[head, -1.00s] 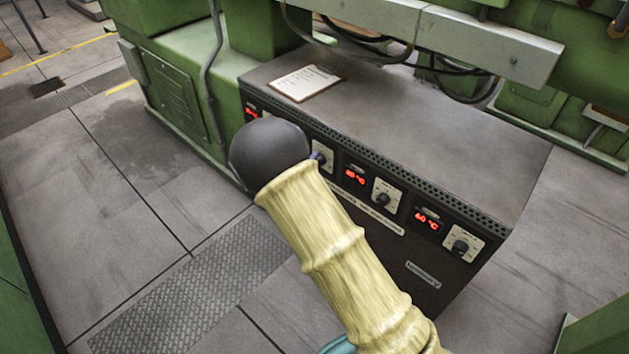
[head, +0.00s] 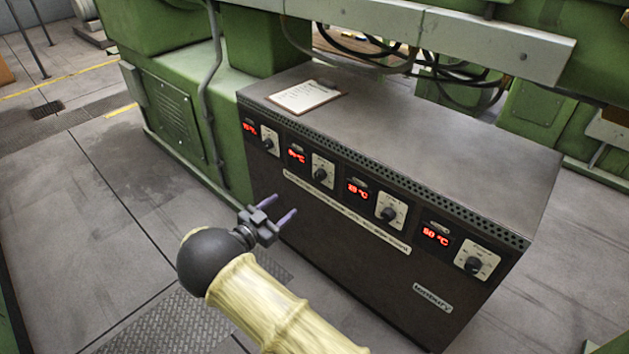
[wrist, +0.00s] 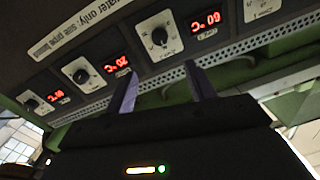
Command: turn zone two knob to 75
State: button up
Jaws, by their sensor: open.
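A dark control box has a row of several black knobs on white dials, each with a red display at its left in the head view. The second knob from the left (head: 321,174) has a display (head: 297,156) that seems to read 60 °C; the zone labels are too small to read. In the upside-down wrist view the same knob (wrist: 159,37) is above the fingers, beside a display of 60 °C (wrist: 207,22). My gripper (head: 283,206) is open and empty, below and left of that knob in the picture. Its purple fingers also show in the wrist view (wrist: 163,75), apart from the knob.
Other knobs sit at the left end (head: 268,143), third (head: 388,214) and right end (head: 473,265). A clipboard (head: 305,96) lies on the box top. Grey beams (head: 490,45) and black cables hang behind and above. Green machinery (head: 170,110) stands at left. The floor in front is clear.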

aim_at(318, 177)
jog(key=b+x, duration=0.2)
jog(key=x, duration=1.3)
jog(key=shift+w+d+b, duration=0.15)
jog(key=shift+w+b, duration=0.2)
jog(key=shift+b, duration=0.05)
jog(key=c, duration=1)
